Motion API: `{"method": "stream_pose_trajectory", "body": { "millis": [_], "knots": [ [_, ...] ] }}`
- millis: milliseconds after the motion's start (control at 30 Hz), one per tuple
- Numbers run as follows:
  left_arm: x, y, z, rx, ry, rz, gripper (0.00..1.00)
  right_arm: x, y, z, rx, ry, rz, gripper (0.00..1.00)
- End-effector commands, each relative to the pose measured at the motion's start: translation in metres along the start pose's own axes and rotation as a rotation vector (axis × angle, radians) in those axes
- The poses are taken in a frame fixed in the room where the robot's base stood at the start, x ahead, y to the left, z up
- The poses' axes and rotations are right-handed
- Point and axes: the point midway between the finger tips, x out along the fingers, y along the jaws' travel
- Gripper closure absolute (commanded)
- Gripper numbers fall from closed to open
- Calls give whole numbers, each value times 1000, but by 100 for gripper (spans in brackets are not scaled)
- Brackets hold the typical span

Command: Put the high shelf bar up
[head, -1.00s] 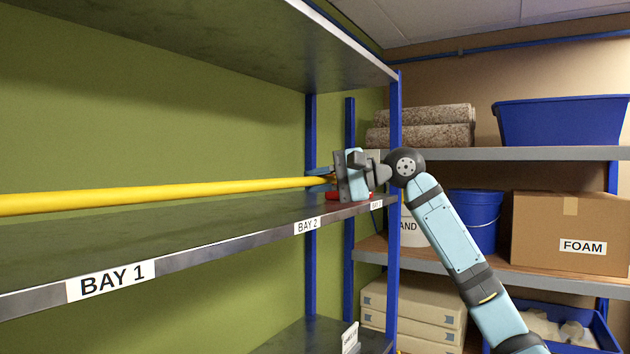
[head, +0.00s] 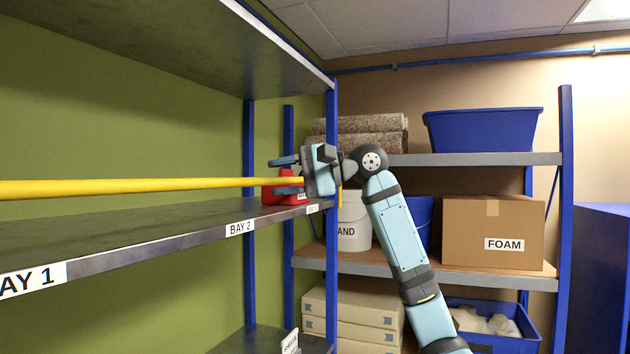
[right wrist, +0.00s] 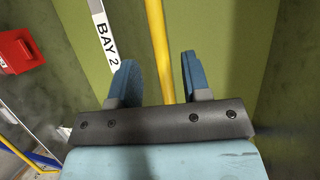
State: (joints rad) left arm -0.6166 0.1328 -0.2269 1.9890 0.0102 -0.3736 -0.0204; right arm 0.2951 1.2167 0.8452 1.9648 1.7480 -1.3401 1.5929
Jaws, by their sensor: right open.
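The high shelf bar is a long yellow bar (head: 140,186) that runs level from the left edge of the head view, above the shelf board (head: 190,240). My right gripper (head: 286,177) is at the bar's right part, by the blue upright. Its fingers are open. In the right wrist view the yellow bar (right wrist: 157,45) runs into the gap between the two blue fingertips (right wrist: 157,78), with space visible on both sides. The gripper hides the bar's right end, so I cannot tell how that end is supported. My left gripper is not in view.
A red box (head: 271,197) sits on the shelf below the gripper. A blue upright (head: 332,130) stands close to the wrist. Behind are a second rack with a FOAM carton (head: 490,228), a white bucket (head: 352,225) and a blue tub (head: 485,130).

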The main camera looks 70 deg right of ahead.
Motion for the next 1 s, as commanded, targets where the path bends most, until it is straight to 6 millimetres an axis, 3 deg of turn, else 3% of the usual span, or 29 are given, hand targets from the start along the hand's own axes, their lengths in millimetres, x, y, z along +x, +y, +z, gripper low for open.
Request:
{"method": "stream_pose_trajectory", "body": {
  "millis": [200, 400, 1000],
  "knots": [
    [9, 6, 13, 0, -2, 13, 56, -48, 2, 0, 0, 2, -4, 56],
    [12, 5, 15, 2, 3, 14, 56, -73, 1, 0, 1, 1, -2, 56],
    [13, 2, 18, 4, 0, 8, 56, -79, 0, 0, 1, 1, 0, 56]
  ]
}}
